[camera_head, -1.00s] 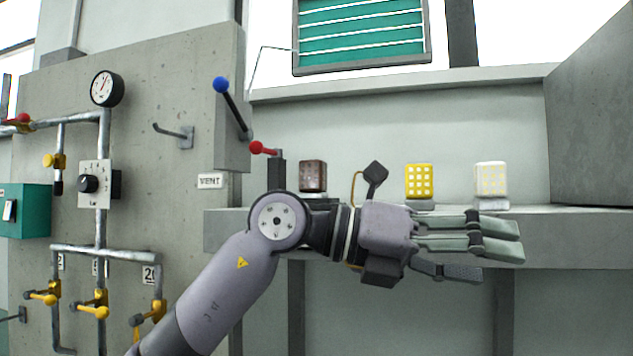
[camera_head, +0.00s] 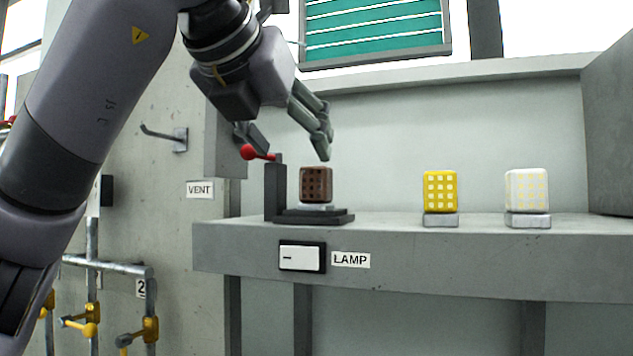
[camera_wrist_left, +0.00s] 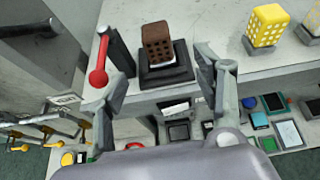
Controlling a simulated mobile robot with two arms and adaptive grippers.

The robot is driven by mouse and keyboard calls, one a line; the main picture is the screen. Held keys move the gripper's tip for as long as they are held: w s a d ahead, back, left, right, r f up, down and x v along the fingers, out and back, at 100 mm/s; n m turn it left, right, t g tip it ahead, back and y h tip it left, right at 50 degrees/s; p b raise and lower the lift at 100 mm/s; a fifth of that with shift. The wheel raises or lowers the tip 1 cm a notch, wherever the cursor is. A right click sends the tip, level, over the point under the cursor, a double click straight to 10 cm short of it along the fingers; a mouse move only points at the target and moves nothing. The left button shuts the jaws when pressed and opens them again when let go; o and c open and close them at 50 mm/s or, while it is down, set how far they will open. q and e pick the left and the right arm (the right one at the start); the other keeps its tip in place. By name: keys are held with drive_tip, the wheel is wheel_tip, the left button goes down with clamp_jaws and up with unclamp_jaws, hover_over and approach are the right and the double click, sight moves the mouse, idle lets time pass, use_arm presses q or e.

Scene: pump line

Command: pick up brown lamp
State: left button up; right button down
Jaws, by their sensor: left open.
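The brown lamp (camera_head: 316,184) is a small dark brown block with a grid of square holes. It stands upright on a pale base on a black stepped stand (camera_head: 314,216) at the left end of the grey shelf. It also shows in the left wrist view (camera_wrist_left: 158,42), between and beyond the fingers. My left gripper (camera_head: 290,140) is above and a little left of the lamp, pointing down, apart from it. In the left wrist view its fingers (camera_wrist_left: 160,85) are spread with nothing between them. My right gripper is not in view.
A red-knobbed lever (camera_head: 250,152) on a black post stands just left of the lamp. A yellow lamp (camera_head: 440,191) and a white lamp (camera_head: 527,189) stand further right on the shelf (camera_head: 470,259). A white switch (camera_head: 300,257) labelled LAMP is on its front. Several items lie lower down.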

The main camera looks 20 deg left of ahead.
sight(312, 178)
use_arm(q)
drive_tip(key=p+x, duration=0.1)
drive_tip(key=x, duration=0.3)
drive_tip(key=shift+w, duration=0.35)
drive_tip(key=p+x, duration=0.1)
drive_tip(key=x, duration=0.2)
drive_tip(key=shift+w+f, duration=0.1)
drive_tip(key=shift+f, duration=0.05)
drive_tip(key=p+x, duration=0.3)
drive_tip(key=x, duration=0.1)
drive_tip(key=shift+a+f, duration=0.15)
drive_tip(key=shift+a, duration=0.05)
drive_tip(key=shift+w+f, duration=0.25)
drive_tip(key=shift+w, duration=0.15)
drive_tip(key=shift+s, duration=0.1)
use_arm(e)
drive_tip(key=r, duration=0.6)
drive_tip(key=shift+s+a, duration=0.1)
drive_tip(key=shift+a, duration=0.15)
use_arm(q)
drive_tip(key=shift+s+d, duration=0.1)
drive_tip(key=shift+c, duration=0.2)
